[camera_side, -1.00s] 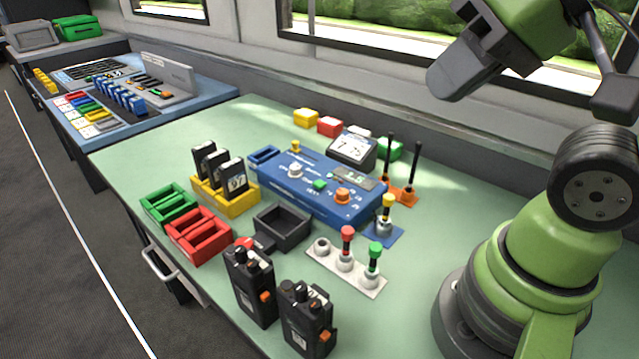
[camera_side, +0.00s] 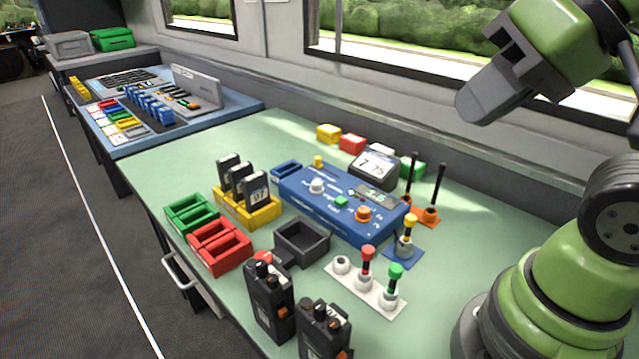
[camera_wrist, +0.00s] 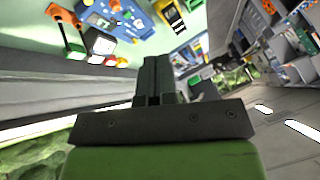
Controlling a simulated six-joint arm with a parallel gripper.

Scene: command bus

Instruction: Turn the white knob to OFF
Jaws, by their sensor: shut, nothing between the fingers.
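The white knob (camera_side: 317,186) stands on the left part of the top of a blue control box (camera_side: 345,228) on the green table. The box also bears a yellow knob, a green button, an orange knob (camera_side: 363,214) and a small display (camera_side: 377,197). I cannot read the knob's setting or an OFF mark. My gripper (camera_side: 470,106) is shut and empty, high above the table, to the right of the box in the side view and well apart from it. Its closed fingers (camera_wrist: 153,78) also show in the wrist view, where the knob is too small to make out surely.
Black radios (camera_side: 270,300), a dark tray (camera_side: 302,243), and red (camera_side: 220,247) and green (camera_side: 191,213) holders stand in front of the box. Upright levers (camera_side: 366,267) and black rods (camera_side: 437,187) rise right of it. A tilted display (camera_side: 375,165) is behind. Air above the box is clear.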

